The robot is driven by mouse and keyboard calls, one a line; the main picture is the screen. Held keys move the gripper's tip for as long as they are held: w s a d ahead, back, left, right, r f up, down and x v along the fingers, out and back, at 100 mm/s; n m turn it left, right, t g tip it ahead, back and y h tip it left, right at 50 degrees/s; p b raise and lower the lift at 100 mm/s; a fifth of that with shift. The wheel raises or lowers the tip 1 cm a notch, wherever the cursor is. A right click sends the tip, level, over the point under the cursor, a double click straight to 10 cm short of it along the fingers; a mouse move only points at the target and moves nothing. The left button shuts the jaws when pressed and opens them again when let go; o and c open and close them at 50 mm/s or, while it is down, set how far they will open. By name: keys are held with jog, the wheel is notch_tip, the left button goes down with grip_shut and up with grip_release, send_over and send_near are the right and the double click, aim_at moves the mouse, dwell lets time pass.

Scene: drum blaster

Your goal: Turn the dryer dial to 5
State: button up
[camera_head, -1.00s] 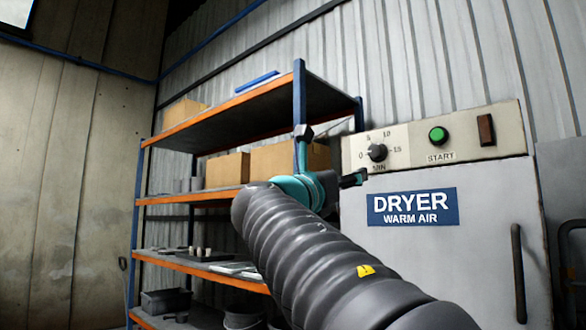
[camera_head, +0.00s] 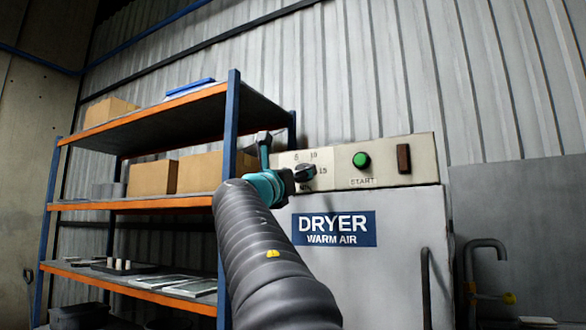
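The dryer dial (camera_head: 306,173) is a small dark round knob on the cream panel at the top of the dryer (camera_head: 385,220). The marks 5, 10 and 15 show around it; the 0 mark is hidden and the MIN label below is partly covered. I cannot tell clearly where the pointer is set. My gripper (camera_head: 289,182) is at the end of the grey ribbed arm, just left of and below the dial, overlapping its left edge in view. Whether it touches the dial is unclear. Its fingers are too small and dark to judge.
A green START button (camera_head: 361,160) and a dark red-brown switch (camera_head: 404,158) are right of the dial. A blue-and-orange shelf rack (camera_head: 232,140) with cardboard boxes (camera_head: 153,177) stands close on the left. A bent grey pipe (camera_head: 468,268) is at the right.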

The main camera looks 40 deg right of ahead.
jog(key=shift+w+d+r, duration=0.15)
jog(key=shift+d+r, duration=0.05)
jog(key=shift+d, duration=0.25)
jog(key=c, duration=1.1)
jog(key=shift+c, duration=0.2)
jog(key=shift+m, duration=0.6)
jog(key=m+g, duration=0.2)
jog(key=m, duration=0.3)
jog(key=m+g+p, duration=0.1)
jog(key=m+g, duration=0.2)
jog(key=m, duration=0.2)
jog(key=m+g, duration=0.2)
jog(key=m, duration=0.2)
jog(key=shift+w+a+r+m, duration=0.1)
jog(key=shift+w+m, duration=0.05)
jog(key=shift+m, duration=0.25)
jog(key=shift+y, duration=0.3)
